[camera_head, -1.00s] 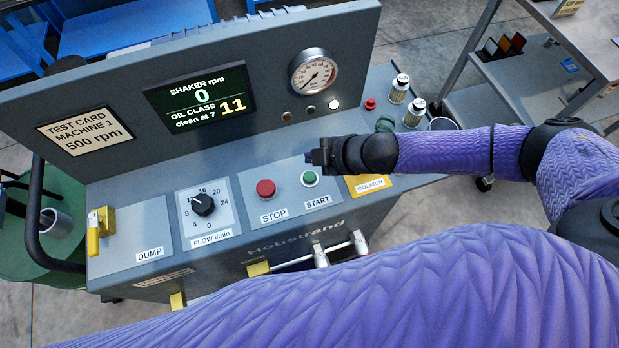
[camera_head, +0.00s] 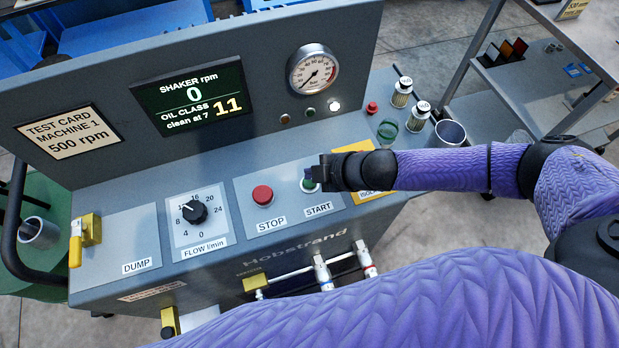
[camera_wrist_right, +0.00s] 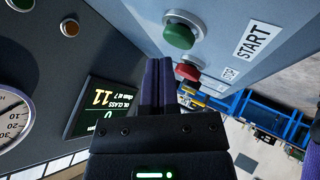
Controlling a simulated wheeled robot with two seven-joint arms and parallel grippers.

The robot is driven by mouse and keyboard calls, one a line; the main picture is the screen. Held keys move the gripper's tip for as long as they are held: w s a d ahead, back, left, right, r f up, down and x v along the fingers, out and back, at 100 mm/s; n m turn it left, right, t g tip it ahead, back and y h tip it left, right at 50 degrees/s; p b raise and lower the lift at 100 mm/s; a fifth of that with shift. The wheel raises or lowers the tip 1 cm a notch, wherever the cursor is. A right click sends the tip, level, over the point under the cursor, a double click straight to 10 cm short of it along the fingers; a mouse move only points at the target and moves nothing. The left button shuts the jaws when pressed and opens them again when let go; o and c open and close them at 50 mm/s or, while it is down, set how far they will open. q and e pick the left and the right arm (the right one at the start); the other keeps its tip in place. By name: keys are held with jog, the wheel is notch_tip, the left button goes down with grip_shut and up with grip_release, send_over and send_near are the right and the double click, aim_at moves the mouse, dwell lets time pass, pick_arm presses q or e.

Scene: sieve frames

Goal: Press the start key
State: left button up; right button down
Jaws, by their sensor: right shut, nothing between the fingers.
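The green start key (camera_head: 309,186) sits on the sloping panel above its START label (camera_head: 318,209), right of the red stop key (camera_head: 262,195). My right gripper (camera_head: 318,171) is shut and empty; its tip overlaps the key's upper edge in the head view. In the right wrist view the start key (camera_wrist_right: 179,36) shows whole, just beyond and right of the closed fingertips (camera_wrist_right: 158,62). A gap seems to lie between them; I cannot tell contact for sure. The display (camera_head: 193,98) reads shaker rpm 0 and oil class 11. My left gripper is out of view.
A flow knob (camera_head: 194,211) and a yellow dump lever (camera_head: 84,238) stand left of the keys. The yellow isolator plate (camera_head: 371,196) is partly behind my right gripper. Small jars (camera_head: 402,92) and a cup (camera_head: 450,133) stand at the right. The upright back panel carries a gauge (camera_head: 313,69).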

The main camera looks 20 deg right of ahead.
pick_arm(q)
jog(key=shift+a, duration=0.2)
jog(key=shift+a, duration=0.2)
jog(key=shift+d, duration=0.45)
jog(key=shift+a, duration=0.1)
pick_arm(e)
jog(key=shift+f, duration=0.15)
dwell(0.3)
jog(key=shift+f, duration=0.3)
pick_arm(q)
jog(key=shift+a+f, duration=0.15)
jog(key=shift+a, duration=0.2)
